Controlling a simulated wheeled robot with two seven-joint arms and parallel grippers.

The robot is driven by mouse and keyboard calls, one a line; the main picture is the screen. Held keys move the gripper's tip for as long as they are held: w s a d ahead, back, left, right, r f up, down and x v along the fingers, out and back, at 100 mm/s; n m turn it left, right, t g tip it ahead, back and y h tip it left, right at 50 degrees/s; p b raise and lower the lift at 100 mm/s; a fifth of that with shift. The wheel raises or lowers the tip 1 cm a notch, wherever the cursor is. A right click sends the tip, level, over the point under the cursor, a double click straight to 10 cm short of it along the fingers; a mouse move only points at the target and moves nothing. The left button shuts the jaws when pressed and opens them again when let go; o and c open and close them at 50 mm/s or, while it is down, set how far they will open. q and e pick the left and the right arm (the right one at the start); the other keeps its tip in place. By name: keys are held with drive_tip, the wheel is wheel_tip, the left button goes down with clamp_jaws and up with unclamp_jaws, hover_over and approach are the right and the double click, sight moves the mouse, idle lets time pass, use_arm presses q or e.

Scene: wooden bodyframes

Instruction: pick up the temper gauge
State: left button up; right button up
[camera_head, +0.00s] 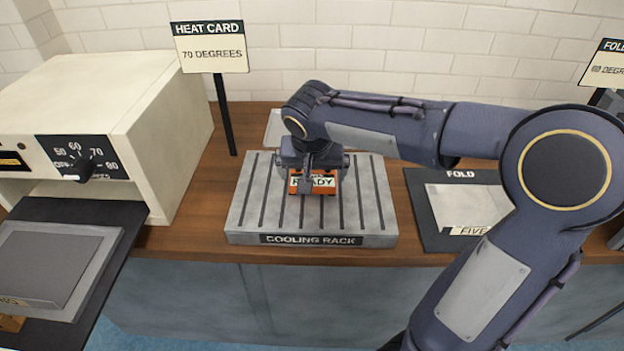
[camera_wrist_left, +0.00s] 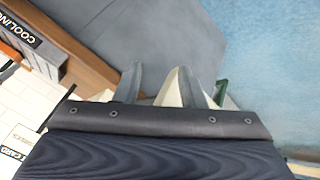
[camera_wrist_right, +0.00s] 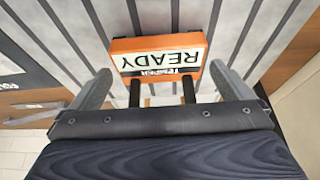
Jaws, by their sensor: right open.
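The temper gauge is an orange block (camera_head: 327,182) with a white READY label, lying on the grey slatted cooling rack (camera_head: 380,205). It also shows in the right wrist view (camera_wrist_right: 160,55), with two dark prongs on its near side. My right gripper (camera_head: 307,185) is over the gauge and hides part of it in the head view. In the right wrist view its fingers (camera_wrist_right: 160,85) are wide apart, one on each side of the gauge, with gaps visible. My left gripper (camera_wrist_left: 163,82) shows only in the left wrist view, away from the gauge, with its fingers apart.
A cream oven (camera_head: 150,110) with a dial stands left, its tray (camera_head: 60,265) sticking out in front. A heat card sign (camera_head: 210,50) reads 70 degrees. A dark FOLD mat (camera_head: 425,220) lies right of the rack. My right arm spans that side.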

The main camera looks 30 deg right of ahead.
drive_tip(key=shift+x, duration=1.2)
drive_tip(key=c, duration=0.9)
drive_tip(key=shift+o, duration=0.2)
drive_tip(key=shift+r, duration=0.1)
